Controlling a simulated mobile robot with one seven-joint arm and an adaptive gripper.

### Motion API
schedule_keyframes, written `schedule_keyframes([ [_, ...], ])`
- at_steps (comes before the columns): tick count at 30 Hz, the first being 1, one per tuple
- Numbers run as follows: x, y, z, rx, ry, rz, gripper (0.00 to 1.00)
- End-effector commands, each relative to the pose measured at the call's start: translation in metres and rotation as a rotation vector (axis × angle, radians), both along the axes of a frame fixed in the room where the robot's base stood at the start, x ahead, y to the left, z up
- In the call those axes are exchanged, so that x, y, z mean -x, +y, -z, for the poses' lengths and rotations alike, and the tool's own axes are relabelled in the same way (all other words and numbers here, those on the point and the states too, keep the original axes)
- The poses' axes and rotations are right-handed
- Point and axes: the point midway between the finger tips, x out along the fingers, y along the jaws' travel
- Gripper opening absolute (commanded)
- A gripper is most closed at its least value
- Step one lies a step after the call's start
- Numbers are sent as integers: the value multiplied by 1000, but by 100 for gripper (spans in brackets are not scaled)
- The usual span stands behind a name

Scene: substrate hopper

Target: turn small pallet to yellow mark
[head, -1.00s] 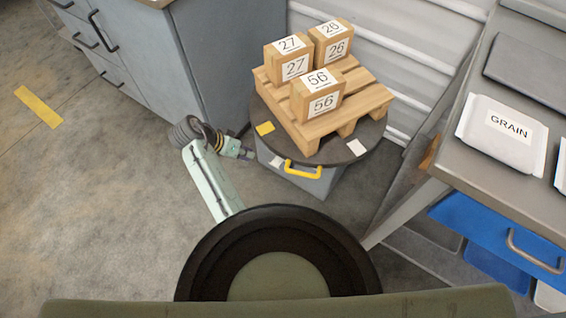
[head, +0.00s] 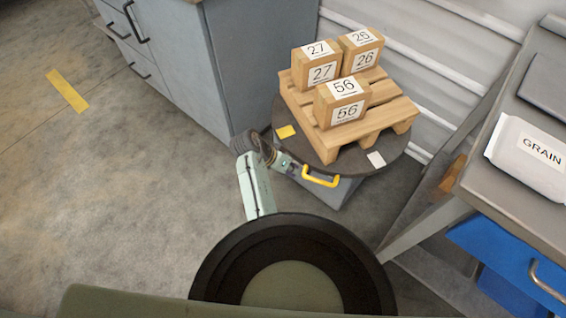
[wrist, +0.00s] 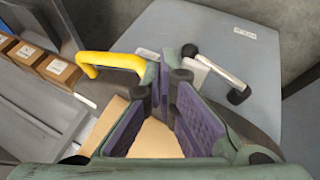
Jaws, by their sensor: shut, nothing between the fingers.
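The small wooden pallet (head: 375,124) lies on a dark round turntable (head: 398,150) and carries boxes marked 27 (head: 317,65), 26 (head: 362,50) and 56 (head: 341,101). A yellow mark (head: 286,132) is at the turntable's left and a white mark (head: 376,159) at its front right. A yellow handle (head: 321,180) juts out at the front edge; it also shows in the wrist view (wrist: 112,61). My gripper (head: 294,169) is shut and empty beside the handle's left end. In the wrist view my gripper (wrist: 165,75) has the handle at its left; contact is unclear.
A grey cabinet (head: 250,60) stands behind and left of the turntable. A grey bench (head: 490,190) with a GRAIN bag (head: 532,155) and a blue bin (head: 505,255) is close on the right. A ribbed wall is behind. Open floor (head: 120,190) lies to the left.

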Motion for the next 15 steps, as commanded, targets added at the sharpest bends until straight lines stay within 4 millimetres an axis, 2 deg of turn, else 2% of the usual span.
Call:
schedule_keyframes([
  [4, 3, -7, 1, 1, 0, -1, 0],
  [15, 4, -9, 1, 0, 1, -4, 0],
])
